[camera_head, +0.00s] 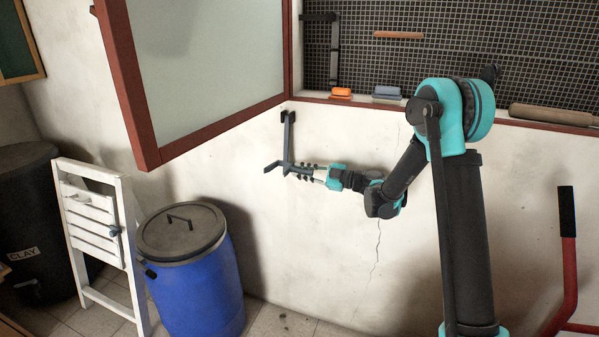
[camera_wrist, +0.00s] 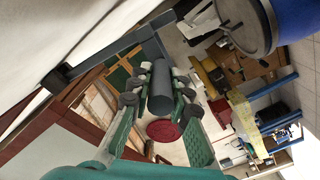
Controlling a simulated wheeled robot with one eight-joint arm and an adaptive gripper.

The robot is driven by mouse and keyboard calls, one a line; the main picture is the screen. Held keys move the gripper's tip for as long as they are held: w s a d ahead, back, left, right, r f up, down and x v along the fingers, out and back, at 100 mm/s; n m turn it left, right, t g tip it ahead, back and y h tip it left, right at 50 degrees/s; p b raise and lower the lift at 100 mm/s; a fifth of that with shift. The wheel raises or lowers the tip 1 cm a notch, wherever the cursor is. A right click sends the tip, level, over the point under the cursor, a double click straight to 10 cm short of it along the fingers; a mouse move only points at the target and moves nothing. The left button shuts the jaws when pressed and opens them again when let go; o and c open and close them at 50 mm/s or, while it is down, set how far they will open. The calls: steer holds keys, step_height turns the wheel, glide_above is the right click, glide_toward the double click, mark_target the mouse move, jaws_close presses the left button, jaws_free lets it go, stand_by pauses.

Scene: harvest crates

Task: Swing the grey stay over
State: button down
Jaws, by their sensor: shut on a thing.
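The grey stay (camera_head: 288,142) hangs from a dark bracket (camera_head: 288,116) on the white wall, just below the window sill. Its arm points down, with a short bent end at the bottom left. My gripper (camera_head: 298,171) is shut on the lower end of the stay, reaching in from the right. In the wrist view the stay's bar (camera_wrist: 105,55) runs from the wall to a thick grey round grip (camera_wrist: 161,88), which sits between my fingers (camera_wrist: 160,105). The fingers hide part of the grip.
A red-framed casement (camera_head: 205,70) stands open above left of the stay. A blue barrel (camera_head: 193,280) and white folding steps (camera_head: 95,225) stand below left. The wall below the sill is clear.

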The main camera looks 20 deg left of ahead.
steer(key=shift+w+f, duration=0.2)
steer(key=shift+f, duration=0.1)
steer(key=c, duration=1.4)
jaws_free()
steer(key=shift+w, duration=0.1)
steer(key=d, duration=0.8)
steer(key=s+d, duration=0.1)
steer(key=d, duration=0.3)
